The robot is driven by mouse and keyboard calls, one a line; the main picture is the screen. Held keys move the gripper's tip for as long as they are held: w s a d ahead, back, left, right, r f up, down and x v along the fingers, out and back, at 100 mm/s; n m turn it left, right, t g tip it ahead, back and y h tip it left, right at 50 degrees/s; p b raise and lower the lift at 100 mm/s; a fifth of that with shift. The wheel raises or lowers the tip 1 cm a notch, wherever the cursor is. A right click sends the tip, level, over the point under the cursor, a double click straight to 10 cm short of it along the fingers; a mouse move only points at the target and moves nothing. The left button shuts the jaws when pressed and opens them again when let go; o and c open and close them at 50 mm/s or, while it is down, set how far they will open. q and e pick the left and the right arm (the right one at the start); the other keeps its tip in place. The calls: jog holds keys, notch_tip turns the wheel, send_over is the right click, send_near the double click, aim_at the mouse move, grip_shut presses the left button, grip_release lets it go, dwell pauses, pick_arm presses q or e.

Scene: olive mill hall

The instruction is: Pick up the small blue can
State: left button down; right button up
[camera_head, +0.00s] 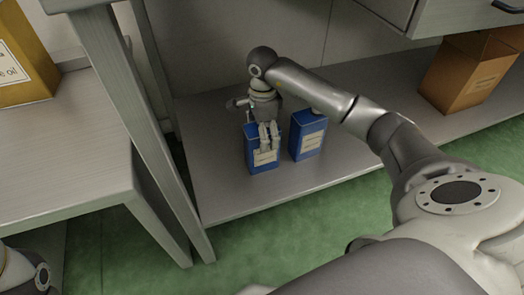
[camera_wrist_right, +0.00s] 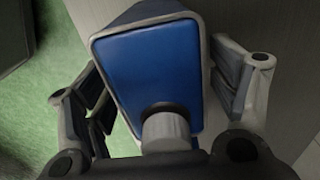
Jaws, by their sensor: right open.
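Two blue cans with pale labels stand side by side on the lower shelf in the head view: a left one (camera_head: 263,167) and a right one (camera_head: 309,136). They look close in size. My right gripper (camera_head: 269,137) is at the left can, its fingers covering part of it. In the right wrist view the blue top of a can (camera_wrist_right: 150,75) with a grey round cap (camera_wrist_right: 166,130) lies between the open fingers of my right gripper (camera_wrist_right: 165,85). The right-hand finger is very close to the can; a gap shows on the left. My left gripper is out of view.
The grey lower shelf (camera_head: 225,190) has free room in front of the cans. A brown box (camera_head: 468,75) stands at its right. A table leg (camera_head: 150,130) rises on the left, beside another grey table (camera_head: 60,150) with a yellow can (camera_head: 22,60). The floor is green.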

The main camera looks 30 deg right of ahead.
notch_tip(320, 180, down, 2)
jog(key=shift+f+b, duration=0.1)
jog(key=shift+b, duration=0.25)
jog(key=shift+c, duration=0.3)
grip_shut()
jog(key=shift+w+r, duration=0.1)
jog(key=shift+r, duration=0.1)
